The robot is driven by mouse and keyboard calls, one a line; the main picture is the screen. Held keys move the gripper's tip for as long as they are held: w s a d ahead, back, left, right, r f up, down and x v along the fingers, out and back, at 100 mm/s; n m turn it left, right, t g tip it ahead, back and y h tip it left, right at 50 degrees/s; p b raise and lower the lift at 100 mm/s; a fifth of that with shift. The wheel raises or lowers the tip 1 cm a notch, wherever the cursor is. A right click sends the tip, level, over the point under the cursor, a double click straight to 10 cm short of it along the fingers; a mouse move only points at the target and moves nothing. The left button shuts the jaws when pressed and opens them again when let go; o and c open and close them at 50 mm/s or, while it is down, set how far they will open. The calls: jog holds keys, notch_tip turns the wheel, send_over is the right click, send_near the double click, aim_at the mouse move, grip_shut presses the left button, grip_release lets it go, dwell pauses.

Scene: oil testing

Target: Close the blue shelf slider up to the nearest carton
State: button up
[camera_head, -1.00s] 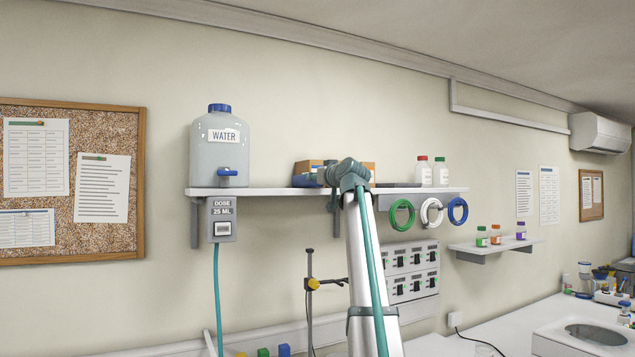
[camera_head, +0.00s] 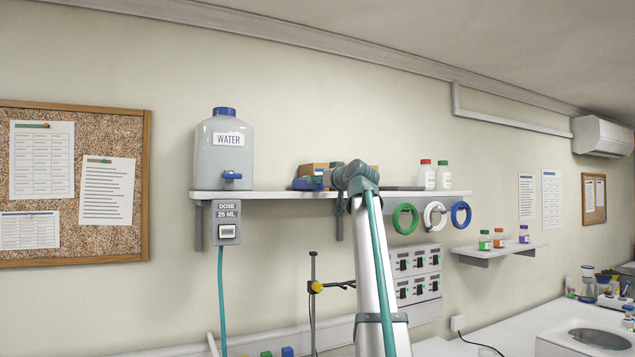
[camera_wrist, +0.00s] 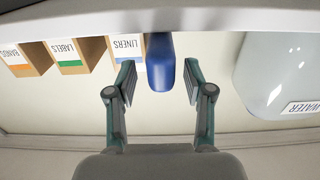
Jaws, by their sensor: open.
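The blue shelf slider (camera_wrist: 160,65) is a rounded blue block at the shelf, between the water tank and the cartons. In the wrist view, which is upside down, my gripper (camera_wrist: 158,82) is open, with one finger on each side of the slider and visible space beside it. The LINERS carton (camera_wrist: 124,46) is the nearest carton. Its edge appears right beside the slider, but I cannot tell whether they touch. In the head view the slider (camera_head: 304,184) shows at the shelf's front left of the cartons (camera_head: 314,169), and my arm hides part of this area.
The shelf (camera_head: 265,195) carries the water tank (camera_head: 224,150) left of the slider and two bottles (camera_head: 434,175) to the right. The LABELS carton (camera_wrist: 69,54) and BANDS carton (camera_wrist: 22,58) stand beyond LINERS. Wall is bare between slider and tank.

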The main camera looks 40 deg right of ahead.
jog(key=s+a, duration=0.1)
jog(key=s, duration=0.7)
jog(key=shift+s+a, duration=0.2)
jog(key=shift+s, duration=0.15)
jog(key=shift+d+f, duration=0.1)
